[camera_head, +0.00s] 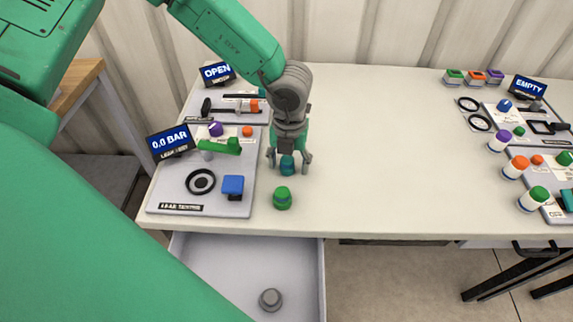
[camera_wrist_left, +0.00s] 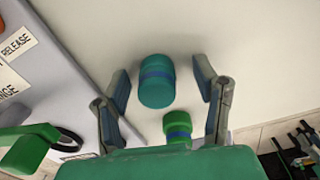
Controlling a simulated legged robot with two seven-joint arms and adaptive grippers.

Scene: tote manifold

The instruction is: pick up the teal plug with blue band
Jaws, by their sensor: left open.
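The teal plug with blue band (camera_head: 287,166) stands on the white table, just right of the left test board. In the left wrist view the teal plug (camera_wrist_left: 156,82) lies between and a little beyond my open fingers. My left gripper (camera_head: 289,163) is open, pointing down over the plug, with a finger on either side of it. In the left wrist view the gripper (camera_wrist_left: 165,100) shows a gap between each finger and the plug. My right gripper is not in view.
A green plug (camera_head: 282,198) stands close in front of the teal plug. The left board (camera_head: 225,205) carries a green lever (camera_head: 220,146) and a blue block (camera_head: 232,185). An open drawer (camera_head: 220,265) holds a grey plug (camera_head: 270,299). The table's middle (camera_head: 390,150) is clear.

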